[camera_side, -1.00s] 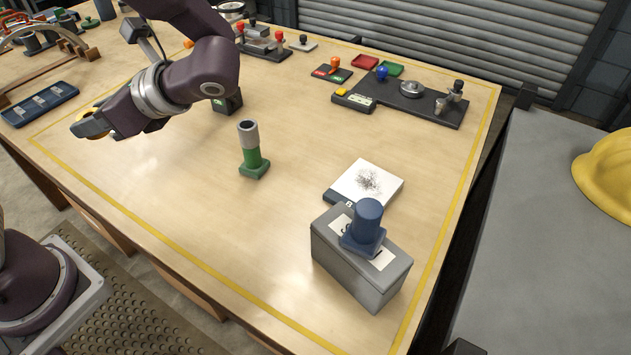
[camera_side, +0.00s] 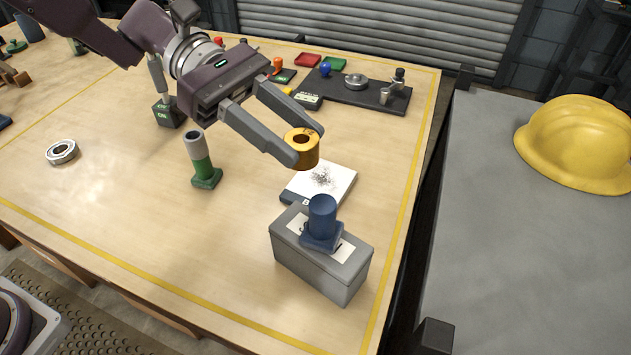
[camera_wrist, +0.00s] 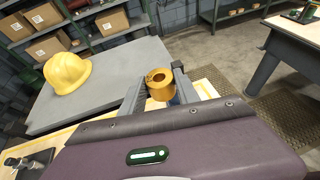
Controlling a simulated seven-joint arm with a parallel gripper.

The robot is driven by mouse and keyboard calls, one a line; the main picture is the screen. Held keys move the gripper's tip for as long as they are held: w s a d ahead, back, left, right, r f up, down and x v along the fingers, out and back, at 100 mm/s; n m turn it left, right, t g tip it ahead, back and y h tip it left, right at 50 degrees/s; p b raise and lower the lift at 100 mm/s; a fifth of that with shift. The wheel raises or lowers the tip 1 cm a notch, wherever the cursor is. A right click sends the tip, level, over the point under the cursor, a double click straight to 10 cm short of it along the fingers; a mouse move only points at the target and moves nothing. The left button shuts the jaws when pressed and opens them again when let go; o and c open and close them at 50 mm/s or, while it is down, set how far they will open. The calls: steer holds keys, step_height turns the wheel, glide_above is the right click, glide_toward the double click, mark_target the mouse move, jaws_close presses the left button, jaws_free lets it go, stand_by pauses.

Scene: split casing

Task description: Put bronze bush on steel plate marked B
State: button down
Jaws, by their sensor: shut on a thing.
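The bronze bush (camera_side: 307,158) is a short golden ring with a hole through it. My gripper (camera_side: 301,144) is shut on it, with one finger on each side, and holds it in the air. The bush also shows between the fingers in the wrist view (camera_wrist: 160,88). The plate marked B (camera_side: 339,180) lies flat on the bench, with a white top bearing dark scribbles and a dark front edge with the letter. In the side view the bush appears just above and behind the plate's far left part; its exact height is unclear. The plate does not show in the wrist view.
A grey box (camera_side: 330,272) with a blue flanged cylinder (camera_side: 322,215) on top stands just in front of the plate. A green-based post (camera_side: 203,170) stands left. A steel bearing ring (camera_side: 62,152) lies far left. A dark fixture board (camera_side: 372,92) lies behind.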

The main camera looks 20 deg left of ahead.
mark_target(306, 195)
steer(key=w+a+r+n+t, duration=0.2)
steer(key=w+r+n+t, duration=0.1)
steer(key=w+n+t, duration=0.5)
steer(key=shift+m+y, duration=0.3)
steer(key=shift+m, duration=0.4)
steer(key=f, duration=1.4)
steer(key=w+f, duration=0.1)
steer(key=f, duration=0.6)
steer(key=shift+w+f, duration=0.1)
steer(key=shift+f, duration=0.15)
steer(key=c, duration=0.9)
jaws_free()
steer(key=shift+a+f, duration=0.1)
steer(key=v, duration=0.5)
step_height(306, 195, up, 7)
